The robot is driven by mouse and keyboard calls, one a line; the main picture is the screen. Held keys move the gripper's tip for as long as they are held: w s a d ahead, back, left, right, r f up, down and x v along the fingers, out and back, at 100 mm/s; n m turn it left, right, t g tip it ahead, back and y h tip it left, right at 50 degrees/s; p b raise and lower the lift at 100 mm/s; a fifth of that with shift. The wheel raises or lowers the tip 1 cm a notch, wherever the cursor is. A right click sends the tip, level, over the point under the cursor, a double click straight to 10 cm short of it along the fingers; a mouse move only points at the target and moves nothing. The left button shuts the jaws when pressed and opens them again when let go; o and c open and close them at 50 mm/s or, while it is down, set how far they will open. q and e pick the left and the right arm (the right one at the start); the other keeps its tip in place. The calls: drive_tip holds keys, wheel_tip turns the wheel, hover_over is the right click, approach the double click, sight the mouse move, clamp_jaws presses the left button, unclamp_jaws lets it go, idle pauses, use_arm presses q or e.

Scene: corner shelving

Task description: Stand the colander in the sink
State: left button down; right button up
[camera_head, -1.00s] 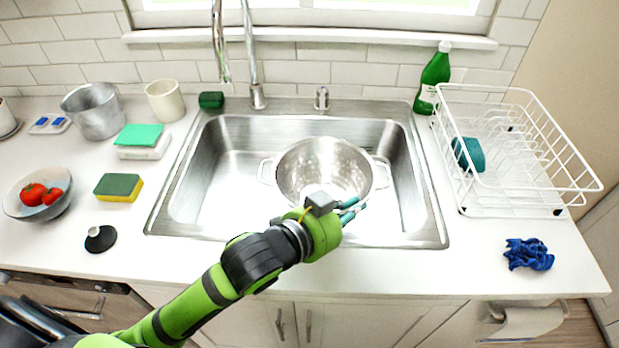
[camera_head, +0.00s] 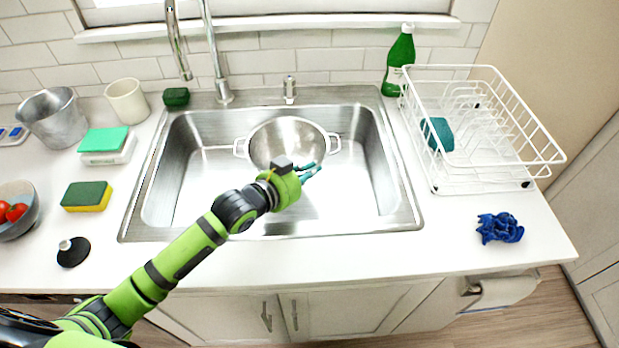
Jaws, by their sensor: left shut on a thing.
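The steel colander (camera_head: 285,135) is a round bowl with a loop handle on each side. It is upright, open side up, within the sink (camera_head: 230,222) outline, toward the back middle of the basin. I cannot tell whether its base touches the sink floor. My left gripper (camera_head: 310,172) reaches in from the front left and is shut on the colander at its front right side. The green wrist and teal fingers hide that part of the rim and the exact grip. My right gripper is not in view.
The faucet (camera_head: 217,60) rises behind the sink. A white dish rack (camera_head: 480,185) and green bottle (camera_head: 398,65) stand right; a blue cloth (camera_head: 500,228) lies in front. A sponge (camera_head: 87,196), black stopper (camera_head: 73,252) and bowl (camera_head: 25,222) are left. The basin front is clear.

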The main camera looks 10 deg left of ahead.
use_arm(q)
wheel_tip(320, 180, down, 3)
idle(0.3)
